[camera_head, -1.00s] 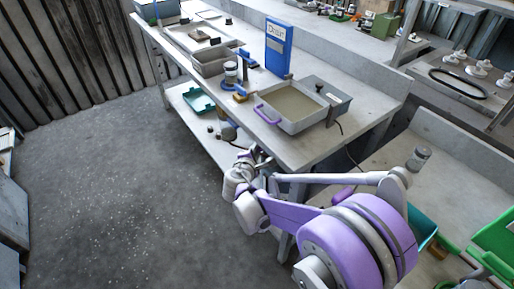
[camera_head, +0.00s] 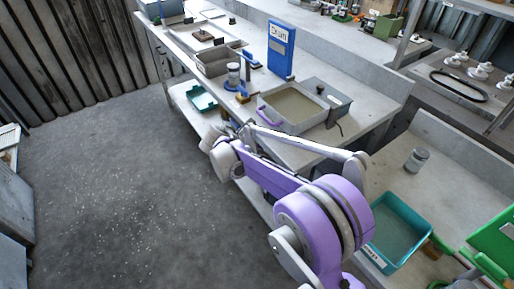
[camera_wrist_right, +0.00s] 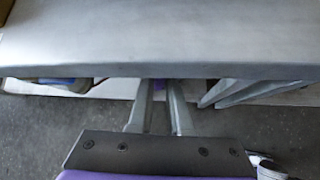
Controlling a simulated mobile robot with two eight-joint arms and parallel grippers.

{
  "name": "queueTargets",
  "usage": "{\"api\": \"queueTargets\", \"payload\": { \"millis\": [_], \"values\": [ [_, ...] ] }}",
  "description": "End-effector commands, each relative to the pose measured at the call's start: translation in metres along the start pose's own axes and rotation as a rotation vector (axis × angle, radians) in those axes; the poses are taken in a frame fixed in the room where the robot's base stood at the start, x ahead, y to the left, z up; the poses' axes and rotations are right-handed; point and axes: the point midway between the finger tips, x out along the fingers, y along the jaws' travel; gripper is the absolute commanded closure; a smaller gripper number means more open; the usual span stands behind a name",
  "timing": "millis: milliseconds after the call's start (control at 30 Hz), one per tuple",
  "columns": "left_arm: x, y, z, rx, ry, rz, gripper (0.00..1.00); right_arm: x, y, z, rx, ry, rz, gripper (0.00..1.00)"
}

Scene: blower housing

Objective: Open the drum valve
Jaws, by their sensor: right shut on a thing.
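My right gripper (camera_head: 238,128) is at the near edge of the long grey bench, its tip partly hidden by my own arm. In the right wrist view its two fingers (camera_wrist_right: 160,88) reach under a bench edge and are shut on a small purple part (camera_wrist_right: 159,84). Most of that part is hidden, and I cannot tell whether it is the drum valve. No drum is clearly visible. A blue sign (camera_head: 281,50) with a white label starting with D stands on the bench. My left gripper is not in view.
A grey basin (camera_head: 292,105) with a purple handle (camera_head: 267,117) sits on the bench (camera_head: 312,151). A teal tray (camera_head: 201,99) lies on the lower shelf. A teal bin (camera_head: 396,231) and a jar (camera_head: 416,160) stand at the right. The floor at left is clear.

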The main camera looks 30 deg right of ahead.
Motion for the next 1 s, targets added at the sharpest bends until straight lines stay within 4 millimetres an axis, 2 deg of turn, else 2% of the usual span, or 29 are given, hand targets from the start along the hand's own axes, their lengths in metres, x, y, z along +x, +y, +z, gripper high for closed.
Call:
{"api": "queueTargets", "payload": {
  "millis": [700,733,867,1000],
  "values": [
    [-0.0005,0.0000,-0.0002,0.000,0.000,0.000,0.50,0.0003,0.0008,0.0006,-0.052,-0.003,-0.052,1.00],
    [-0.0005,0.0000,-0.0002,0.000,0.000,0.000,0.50,0.0003,0.0008,0.0006,-0.051,-0.003,-0.052,0.78],
    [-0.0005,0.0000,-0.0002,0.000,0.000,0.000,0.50,0.0002,0.0008,0.0005,-0.051,-0.002,-0.051,0.55],
    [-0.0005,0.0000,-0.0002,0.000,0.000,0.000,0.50,0.0002,0.0008,0.0004,-0.051,-0.002,-0.051,0.54]
  ]
}}
